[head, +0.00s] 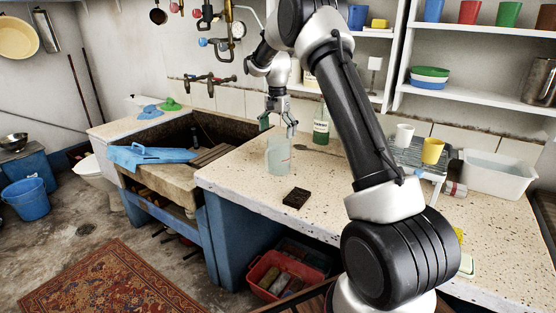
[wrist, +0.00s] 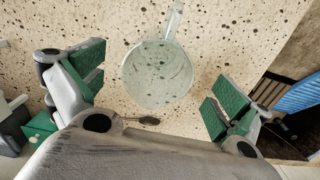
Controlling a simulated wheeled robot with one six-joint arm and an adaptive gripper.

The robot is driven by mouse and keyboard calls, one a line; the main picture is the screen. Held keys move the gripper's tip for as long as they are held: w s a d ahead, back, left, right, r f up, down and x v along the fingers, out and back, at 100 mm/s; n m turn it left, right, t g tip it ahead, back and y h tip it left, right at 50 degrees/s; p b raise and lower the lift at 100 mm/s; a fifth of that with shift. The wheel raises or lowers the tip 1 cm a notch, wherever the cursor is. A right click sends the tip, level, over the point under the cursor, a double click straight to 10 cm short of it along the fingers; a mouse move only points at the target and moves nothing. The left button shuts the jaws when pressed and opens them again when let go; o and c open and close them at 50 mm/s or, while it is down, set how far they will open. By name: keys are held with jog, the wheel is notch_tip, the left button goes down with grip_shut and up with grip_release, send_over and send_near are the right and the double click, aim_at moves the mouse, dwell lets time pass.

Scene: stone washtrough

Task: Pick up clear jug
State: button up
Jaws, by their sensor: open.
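The clear jug (head: 278,158) stands upright on the speckled stone counter, near its left end by the sink. In the wrist view the jug (wrist: 158,76) is seen from above as a round pale shape, with its handle pointing to the top of the picture. My gripper (head: 279,127) is above the jug, pointing down. In the wrist view my gripper (wrist: 158,88) is open, with its green pads apart on either side of the jug. Nothing is held between them.
A green labelled bottle (head: 321,128) and a spoon (head: 306,147) are behind the jug to the right. A dark brown block (head: 296,198) lies in front. The stone sink (head: 165,180) is at left.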

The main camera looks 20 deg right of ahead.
aim_at(276, 157)
notch_tip(276, 157, down, 6)
jog(key=shift+d+r, duration=0.15)
jog(key=shift+c, duration=0.4)
jog(key=c, duration=1.2)
